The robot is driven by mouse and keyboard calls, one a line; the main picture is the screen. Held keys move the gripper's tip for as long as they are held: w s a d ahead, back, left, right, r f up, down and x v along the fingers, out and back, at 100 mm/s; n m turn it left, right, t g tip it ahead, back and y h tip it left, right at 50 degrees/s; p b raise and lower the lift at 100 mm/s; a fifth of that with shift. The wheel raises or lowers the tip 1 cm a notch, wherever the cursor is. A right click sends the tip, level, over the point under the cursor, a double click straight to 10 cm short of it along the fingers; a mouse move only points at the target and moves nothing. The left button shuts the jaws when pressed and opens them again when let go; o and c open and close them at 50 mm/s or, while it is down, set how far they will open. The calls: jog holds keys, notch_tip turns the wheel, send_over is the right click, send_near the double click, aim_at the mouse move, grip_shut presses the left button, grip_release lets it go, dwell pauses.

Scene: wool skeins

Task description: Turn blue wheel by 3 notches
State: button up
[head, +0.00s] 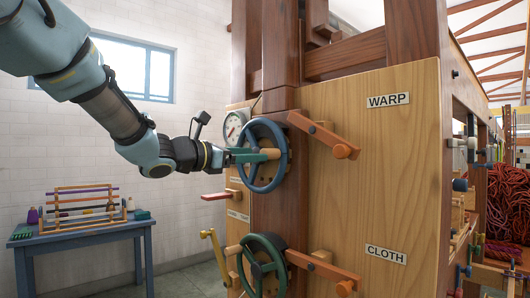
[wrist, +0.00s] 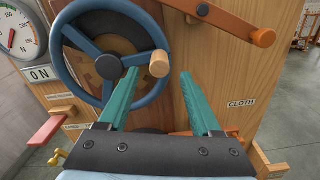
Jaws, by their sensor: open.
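The blue wheel (head: 253,181) is mounted upright on the side of the wooden loom, beside the WARP label (head: 388,100). It has a wooden peg handle (head: 262,155) on its rim. In the wrist view the blue wheel (wrist: 66,63) fills the upper left, with its dark hub and spokes showing, and the handle (wrist: 159,64) points towards me. My gripper (wrist: 162,73) is open, its two teal fingers on either side of the handle. The handle seems to lie between or just beyond the fingertips. Contact cannot be told.
A wooden pawl lever (head: 323,134) sits right of the blue wheel. A green wheel (head: 263,266) with its own lever is below, near the CLOTH label (head: 385,254). A red lever (wrist: 54,128) and a dial gauge (wrist: 18,33) lie left. A blue table (head: 83,238) stands far left.

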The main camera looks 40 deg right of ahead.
jog(key=shift+s+d+p, duration=0.1)
jog(key=shift+d+p, duration=0.45)
jog(key=shift+d, duration=2.05)
grip_shut()
